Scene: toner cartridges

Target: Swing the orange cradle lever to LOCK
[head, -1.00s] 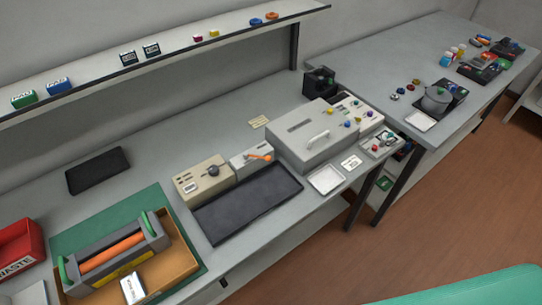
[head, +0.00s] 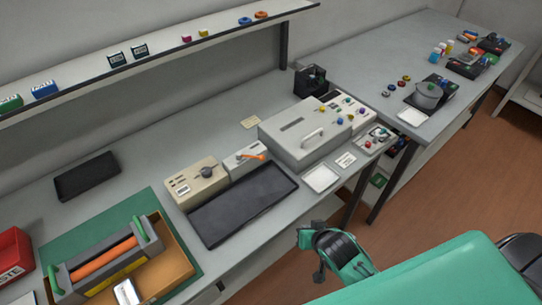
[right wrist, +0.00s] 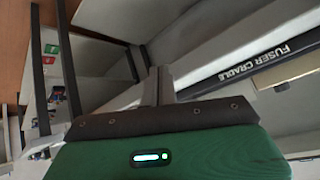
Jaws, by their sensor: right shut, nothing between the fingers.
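The orange lever (head: 253,157) sits on a small light grey box (head: 246,163) behind the black tray in the head view. Its lock markings are too small to read. My right arm (head: 342,252) reaches in from the lower right, in front of the bench edge and well apart from the lever. In the right wrist view my right gripper (right wrist: 159,84) is shut and empty. A dark strip lettered FUSER CRADLE (right wrist: 250,62) shows to the right of the fingers; the lever does not show there. My left gripper is in neither view.
A black tray (head: 242,207) lies in front of the lever box. A beige box with a dark knob (head: 195,184) stands to the left, a large grey unit with a handle (head: 296,148) to the right. A shelf (head: 200,51) runs above the back of the bench.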

